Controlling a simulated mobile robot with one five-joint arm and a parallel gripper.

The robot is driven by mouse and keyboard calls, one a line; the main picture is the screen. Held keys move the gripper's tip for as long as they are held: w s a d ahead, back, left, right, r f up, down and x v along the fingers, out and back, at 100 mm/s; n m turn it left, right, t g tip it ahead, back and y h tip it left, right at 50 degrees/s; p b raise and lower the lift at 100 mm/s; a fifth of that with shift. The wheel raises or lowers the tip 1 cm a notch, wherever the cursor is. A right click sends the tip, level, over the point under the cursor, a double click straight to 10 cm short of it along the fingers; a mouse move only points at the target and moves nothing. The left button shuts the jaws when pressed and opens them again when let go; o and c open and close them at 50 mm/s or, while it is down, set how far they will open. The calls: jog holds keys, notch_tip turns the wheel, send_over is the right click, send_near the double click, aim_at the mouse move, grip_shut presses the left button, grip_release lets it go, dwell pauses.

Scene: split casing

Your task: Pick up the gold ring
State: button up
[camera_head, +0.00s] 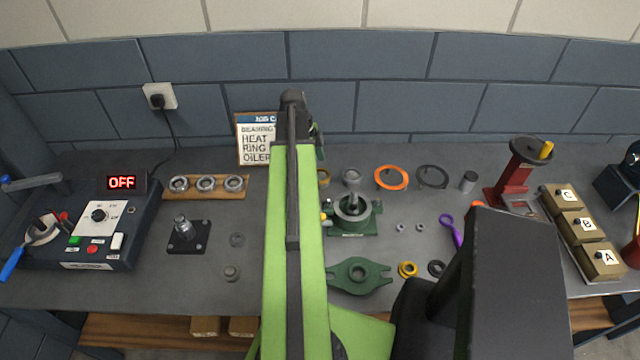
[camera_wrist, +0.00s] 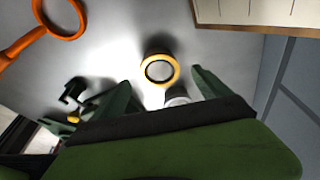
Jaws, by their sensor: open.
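The gold ring (camera_wrist: 176,68) is in the upper middle of the wrist view, a short band lying on the grey bench. In the head view part of it (camera_head: 324,177) shows just right of my arm, which hides the rest. My gripper (camera_wrist: 160,92) is open, with its two dark green fingers spread. In the wrist picture the ring lies just beyond the fingertips, across the gap between them. I see no contact. A small grey cylindrical thing (camera_wrist: 177,97) shows between the fingers, partly hidden. In the head view my arm mostly hides my gripper.
An orange ring (camera_head: 391,177) and a grey part (camera_head: 351,177) stand right of the gold ring. The green casing (camera_head: 372,216) is in front. A sign (camera_head: 256,145) stands behind at left. A separate yellow ring (camera_head: 407,269) lies nearer the front edge.

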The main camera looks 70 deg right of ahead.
jog(key=b+x, duration=0.1)
jog(key=x, duration=0.1)
jog(key=shift+f, duration=0.4)
jog(key=shift+r, duration=0.2)
jog(key=c, duration=1.6)
